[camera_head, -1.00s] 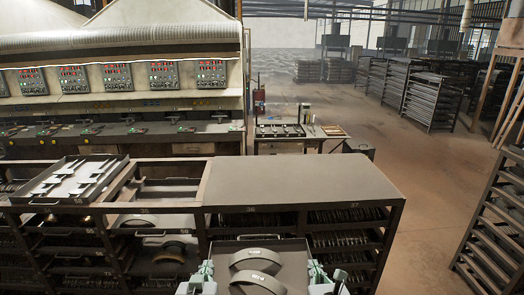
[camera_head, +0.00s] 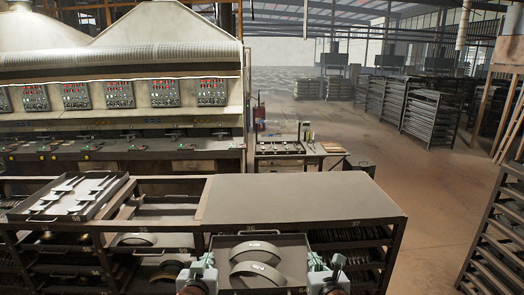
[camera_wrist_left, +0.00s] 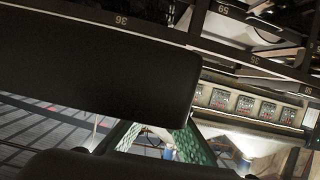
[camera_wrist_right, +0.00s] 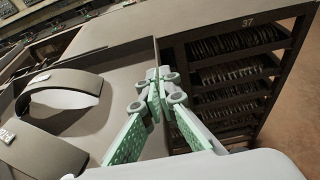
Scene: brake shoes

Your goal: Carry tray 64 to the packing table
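Tray 64 (camera_head: 294,258) is a dark, shallow tray at the bottom centre of the head view, in front of the rack. It holds two curved brake shoes (camera_head: 257,270) with white labels. My left gripper (camera_head: 208,268) is at its left side and my right gripper (camera_head: 318,264) at its right side. In the right wrist view, the green fingers (camera_wrist_right: 156,92) are closed on the tray's side wall (camera_wrist_right: 128,62). In the left wrist view, dark shapes hide much of the left fingers. A small table (camera_head: 288,160) stands at the back centre; I cannot tell whether it is the packing table.
A long rack with a bare top (camera_head: 295,195) stands directly ahead, with filled shelves below. Another tray (camera_head: 70,198) with metal parts lies on its left part. A shelf rack (camera_head: 500,240) stands at the right. Open floor (camera_head: 425,190) lies between them.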

